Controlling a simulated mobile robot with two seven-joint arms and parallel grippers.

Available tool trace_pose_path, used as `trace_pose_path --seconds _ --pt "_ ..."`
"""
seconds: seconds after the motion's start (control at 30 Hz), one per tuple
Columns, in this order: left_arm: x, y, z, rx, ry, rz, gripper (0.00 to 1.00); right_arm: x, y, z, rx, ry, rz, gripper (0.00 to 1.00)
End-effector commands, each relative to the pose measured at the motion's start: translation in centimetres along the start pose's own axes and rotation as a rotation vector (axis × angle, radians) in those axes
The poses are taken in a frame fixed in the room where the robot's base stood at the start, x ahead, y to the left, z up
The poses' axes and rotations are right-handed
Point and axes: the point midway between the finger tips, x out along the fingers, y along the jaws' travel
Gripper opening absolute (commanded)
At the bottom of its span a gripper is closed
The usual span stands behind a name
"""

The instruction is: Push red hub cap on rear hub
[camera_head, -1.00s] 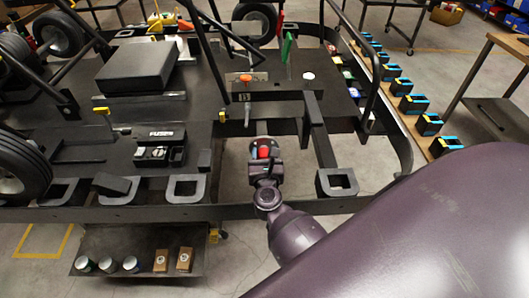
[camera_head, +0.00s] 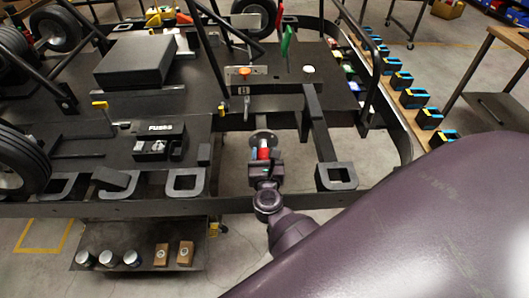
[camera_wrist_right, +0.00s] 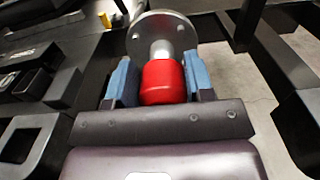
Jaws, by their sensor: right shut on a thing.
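The red hub cap (camera_wrist_right: 163,82) is between the blue-padded fingers of my right gripper (camera_wrist_right: 162,84), which is shut on it. The rear hub (camera_wrist_right: 165,28) is a grey round metal flange with a short shaft just beyond the cap. The cap is in line with the shaft and its far end meets the shaft's near end in the picture; I cannot tell how far it is seated. In the head view the cap (camera_head: 264,154) shows as a small red spot in my right gripper (camera_head: 264,156), just below the hub flange (camera_head: 263,136). My left gripper is not in view.
Black kart frame bars (camera_head: 320,135) run close to the right of the hub. A black box marked FUSES (camera_head: 158,140) sits on the plate to the left. A lower shelf (camera_head: 135,235) carries cans and small boxes. Blue-and-black blocks (camera_head: 413,98) line the right-hand board.

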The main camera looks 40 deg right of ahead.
Motion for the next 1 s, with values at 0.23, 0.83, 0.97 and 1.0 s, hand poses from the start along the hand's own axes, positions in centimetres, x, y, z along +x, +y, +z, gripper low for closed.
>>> trace_pose_path --seconds 0.23,0.83,0.97,1.0 --pt "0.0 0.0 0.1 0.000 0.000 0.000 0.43 -0.6 0.0 0.0 0.001 -0.001 0.000 0.20" --pt "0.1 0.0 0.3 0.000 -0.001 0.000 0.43 -2.0 0.0 0.0 0.001 -0.001 0.000 0.20" --pt "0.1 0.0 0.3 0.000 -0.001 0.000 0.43 -2.2 0.0 0.0 0.001 -0.001 0.000 0.20" --pt "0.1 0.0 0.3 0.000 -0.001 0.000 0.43 -2.2 0.0 0.0 0.001 -0.001 0.000 0.20"
